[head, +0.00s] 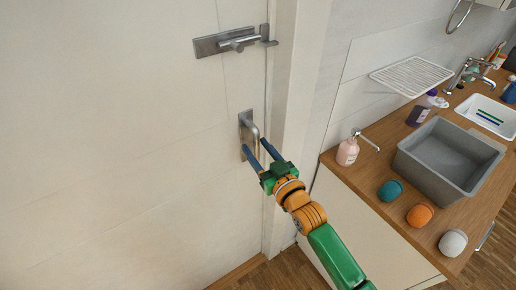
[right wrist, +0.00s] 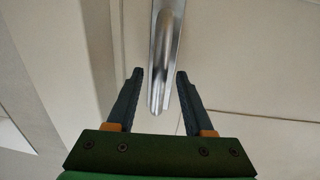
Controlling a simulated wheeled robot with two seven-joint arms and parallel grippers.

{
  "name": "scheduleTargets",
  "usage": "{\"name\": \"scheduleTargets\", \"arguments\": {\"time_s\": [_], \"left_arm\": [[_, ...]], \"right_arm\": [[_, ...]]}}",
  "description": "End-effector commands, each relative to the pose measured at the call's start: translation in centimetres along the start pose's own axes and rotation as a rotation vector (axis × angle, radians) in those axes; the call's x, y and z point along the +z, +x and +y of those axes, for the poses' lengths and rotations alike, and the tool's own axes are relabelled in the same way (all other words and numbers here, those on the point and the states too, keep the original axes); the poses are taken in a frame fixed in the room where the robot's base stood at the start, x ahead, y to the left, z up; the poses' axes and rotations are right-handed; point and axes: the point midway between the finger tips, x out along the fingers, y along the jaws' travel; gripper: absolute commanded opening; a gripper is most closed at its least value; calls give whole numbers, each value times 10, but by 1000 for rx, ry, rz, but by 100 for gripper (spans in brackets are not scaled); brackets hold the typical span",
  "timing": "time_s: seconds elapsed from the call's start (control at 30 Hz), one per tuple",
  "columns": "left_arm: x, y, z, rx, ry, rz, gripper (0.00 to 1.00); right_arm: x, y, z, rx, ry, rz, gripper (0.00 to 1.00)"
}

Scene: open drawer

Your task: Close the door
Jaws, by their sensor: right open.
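The pale door (head: 120,130) fills the left of the head view, with its edge beside the light frame post (head: 290,110). I cannot tell whether it is fully shut. A metal lever with a plate (head: 222,43) sits high near that edge. Below it is a vertical metal pull handle (head: 247,121). My right gripper (head: 255,146) is open at the lower part of this handle. In the right wrist view, the handle (right wrist: 166,50) runs down between the two open fingers (right wrist: 159,73), with visible space on the right side. Contact is not clear. My left gripper is out of view.
Right of the frame, a wooden counter (head: 345,173) carries a grey basin (head: 440,165), a pink soap bottle (head: 348,150) and teal, orange and white round items (head: 420,214). A wire rack (head: 412,75) is on the wall. Wood floor (head: 285,275) shows below.

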Motion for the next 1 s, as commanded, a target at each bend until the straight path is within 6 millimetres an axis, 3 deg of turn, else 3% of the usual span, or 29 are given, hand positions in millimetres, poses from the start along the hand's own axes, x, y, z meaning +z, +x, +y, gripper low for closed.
{"name": "scheduleTargets", "arguments": {"time_s": [0.17, 0.6, 1.0], "left_arm": [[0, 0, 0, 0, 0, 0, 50], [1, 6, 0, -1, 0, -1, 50], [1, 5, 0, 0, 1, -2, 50]], "right_arm": [[-1, -3, 0, 0, 0, 2, 52], [1, -70, 0, 1, -1, 1, 52], [-1, -72, 0, 0, 0, 2, 52]]}}
